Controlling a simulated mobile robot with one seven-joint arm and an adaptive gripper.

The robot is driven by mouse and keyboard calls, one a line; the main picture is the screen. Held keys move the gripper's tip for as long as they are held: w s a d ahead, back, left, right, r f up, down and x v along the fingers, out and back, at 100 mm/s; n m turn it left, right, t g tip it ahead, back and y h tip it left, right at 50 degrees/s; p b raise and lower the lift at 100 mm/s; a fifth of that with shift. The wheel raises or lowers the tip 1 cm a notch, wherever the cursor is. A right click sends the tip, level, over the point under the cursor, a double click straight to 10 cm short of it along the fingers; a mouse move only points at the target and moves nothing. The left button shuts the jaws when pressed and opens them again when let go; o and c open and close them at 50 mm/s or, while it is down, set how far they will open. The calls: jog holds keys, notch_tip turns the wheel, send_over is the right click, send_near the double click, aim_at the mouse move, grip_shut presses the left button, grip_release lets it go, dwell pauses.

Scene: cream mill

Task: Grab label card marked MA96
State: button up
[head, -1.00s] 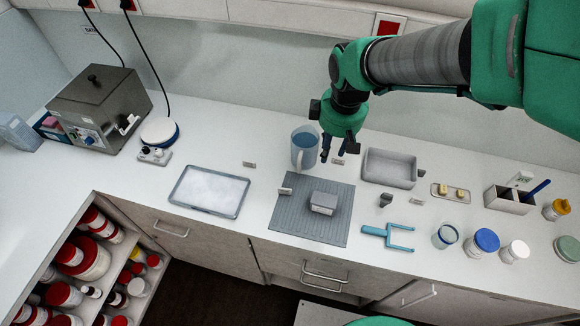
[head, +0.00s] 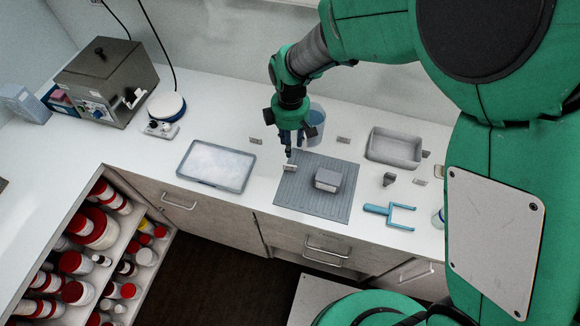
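A grey box (head: 328,180) sits on the ribbed mat (head: 314,208). A shallow clear tray (head: 216,166) lies to the left, a deeper grey tray (head: 394,148) to the right. A blue fork-shaped tool (head: 390,214) lies near the front edge. My arm hides the bench's right end.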

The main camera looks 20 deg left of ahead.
jog(key=shift+f, duration=0.1)
send_over(290, 168)
jog(key=f, duration=0.7)
jog(key=shift+w+f+b, duration=0.25)
jog(key=shift+f+b, duration=0.1)
jog(key=shift+f, duration=0.35)
jog(key=shift+w+a+f, duration=0.1)
jog(key=shift+w+f, duration=0.05)
jog(key=shift+f, duration=2.5)
grip_shut()
